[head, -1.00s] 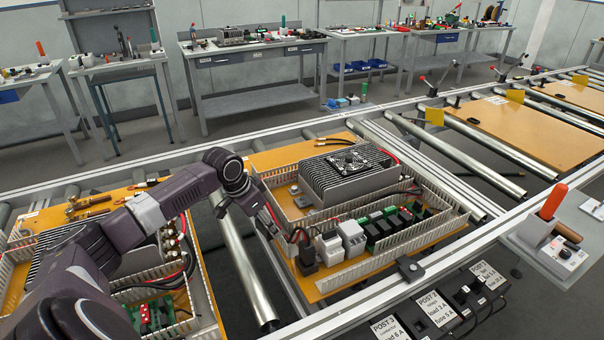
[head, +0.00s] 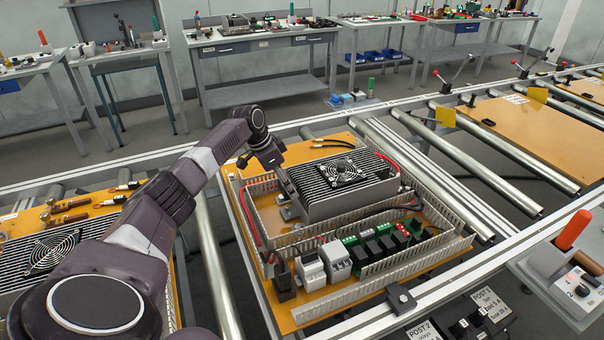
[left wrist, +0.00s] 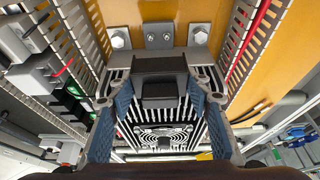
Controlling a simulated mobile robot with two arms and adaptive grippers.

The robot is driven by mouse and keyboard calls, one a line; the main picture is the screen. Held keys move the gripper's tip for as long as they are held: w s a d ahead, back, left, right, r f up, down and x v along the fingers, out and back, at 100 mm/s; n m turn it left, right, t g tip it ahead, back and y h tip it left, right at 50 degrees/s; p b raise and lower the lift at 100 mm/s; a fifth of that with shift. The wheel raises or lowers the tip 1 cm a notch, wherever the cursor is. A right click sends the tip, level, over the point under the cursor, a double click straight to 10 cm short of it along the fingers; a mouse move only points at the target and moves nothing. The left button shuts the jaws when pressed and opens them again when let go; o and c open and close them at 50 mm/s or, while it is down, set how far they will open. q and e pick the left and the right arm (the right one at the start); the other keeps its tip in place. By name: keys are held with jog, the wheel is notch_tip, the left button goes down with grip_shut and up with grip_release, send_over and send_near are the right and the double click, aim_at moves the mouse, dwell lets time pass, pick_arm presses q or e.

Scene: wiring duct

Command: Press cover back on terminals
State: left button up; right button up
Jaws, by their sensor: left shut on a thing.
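My left gripper (left wrist: 160,112) has blue-padded fingers on either side of a dark grey block-shaped piece, apparently the cover (left wrist: 162,86), and is shut on it. Behind the piece in the left wrist view is the black finned heat-sink unit (left wrist: 165,136) with its round fan. Beyond the piece are two bolt heads (left wrist: 120,39) and a small grey bracket (left wrist: 158,36) on the orange board, apparently the terminals. In the head view the gripper (head: 285,188) is at the left end of the heat-sink unit (head: 343,184), and the piece is hard to make out. My right gripper is not in view.
Slotted wiring ducts (head: 370,273) frame the orange board (head: 313,150). Small modules and relays (head: 338,260) stand in a row in front of the heat sink. Red and black wires run along the ducts. Another board with a fan unit (head: 52,250) lies to the left.

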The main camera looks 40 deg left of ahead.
pick_arm(q)
jog(key=shift+w, duration=0.35)
jog(key=shift+s+r, duration=0.4)
jog(key=shift+s, duration=0.15)
jog(key=shift+w, duration=0.15)
jog(key=shift+f, duration=0.85)
notch_tip(320, 180, down, 3)
jog(key=shift+r+b, duration=0.2)
jog(key=shift+b, duration=0.75)
jog(key=shift+f+b, duration=0.5)
jog(key=shift+f, duration=0.3)
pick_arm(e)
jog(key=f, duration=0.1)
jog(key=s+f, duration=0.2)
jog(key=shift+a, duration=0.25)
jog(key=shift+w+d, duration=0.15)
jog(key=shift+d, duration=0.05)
